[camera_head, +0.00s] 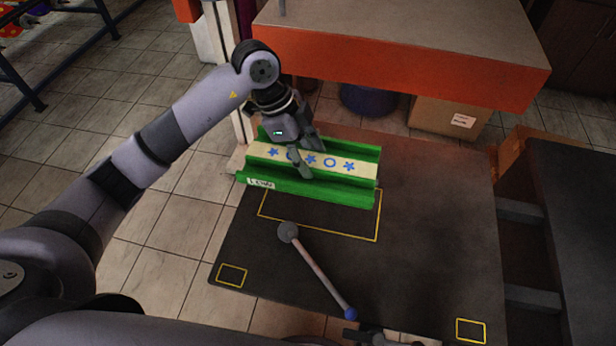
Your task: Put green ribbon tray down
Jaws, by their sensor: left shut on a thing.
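The green ribbon tray (318,187) is long and trough-shaped, with a pale strip (330,164) printed with blue stars and rings along its middle. A white label shows on its left end. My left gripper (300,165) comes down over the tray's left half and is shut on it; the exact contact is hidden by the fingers. The tray is over the back left of the dark table (420,240), partly covering a yellow-outlined rectangle (320,220). I cannot tell whether it touches the table.
An orange-edged platform (400,65) overhangs behind. A cardboard box (448,116) is at the back. The table's right half is clear.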

